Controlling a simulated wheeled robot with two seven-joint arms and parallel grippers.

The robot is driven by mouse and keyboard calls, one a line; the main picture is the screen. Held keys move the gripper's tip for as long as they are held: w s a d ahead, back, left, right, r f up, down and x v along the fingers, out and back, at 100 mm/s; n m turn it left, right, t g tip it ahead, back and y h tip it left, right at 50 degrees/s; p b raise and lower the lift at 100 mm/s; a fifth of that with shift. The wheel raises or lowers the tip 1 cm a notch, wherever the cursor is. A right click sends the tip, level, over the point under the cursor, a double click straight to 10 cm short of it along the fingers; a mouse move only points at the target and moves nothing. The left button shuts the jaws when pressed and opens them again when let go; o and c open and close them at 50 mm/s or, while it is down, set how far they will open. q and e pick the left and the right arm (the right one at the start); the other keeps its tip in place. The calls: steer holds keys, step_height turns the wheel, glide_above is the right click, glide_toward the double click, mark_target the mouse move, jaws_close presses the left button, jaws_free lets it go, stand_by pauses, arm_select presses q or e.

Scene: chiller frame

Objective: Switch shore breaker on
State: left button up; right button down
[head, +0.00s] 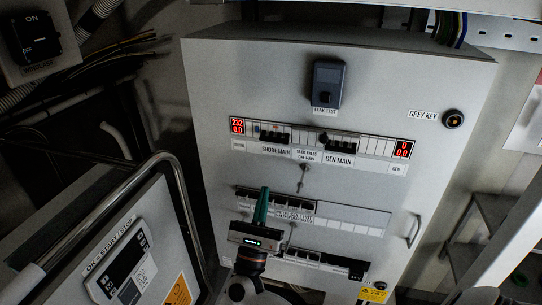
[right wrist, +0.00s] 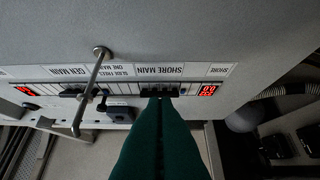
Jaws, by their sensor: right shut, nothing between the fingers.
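The shore main breaker (head: 275,137) is a black switch block in the upper breaker row of the grey cabinet, above its SHORE MAIN label. In the right wrist view the shore main breaker (right wrist: 160,92) appears upside down, just beyond my fingertips. Its lever position is too small to tell. My right gripper (head: 263,192) has green fingers, shut and empty, below the breaker in the head view. In the right wrist view the right gripper (right wrist: 160,102) lines up with the breaker; I cannot tell whether it touches. My left gripper is not in view.
The gen main breaker (head: 340,146) sits right of shore main, with a metal slide rod (right wrist: 92,90) between them. The left display (head: 237,126) reads 232 and 0.0; the right display (head: 403,149) reads 0 and 0.0. A bent rail (head: 175,170) stands at left.

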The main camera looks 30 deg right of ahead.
mark_target(272, 156)
steer(key=shift+r, duration=0.1)
steer(key=p+x, duration=0.5)
steer(key=x, duration=0.4)
steer(key=shift+a, duration=0.1)
steer(key=shift+w+d+r+p, duration=0.2)
steer(key=shift+w+d+p, duration=0.1)
steer(key=shift+w+p, duration=0.1)
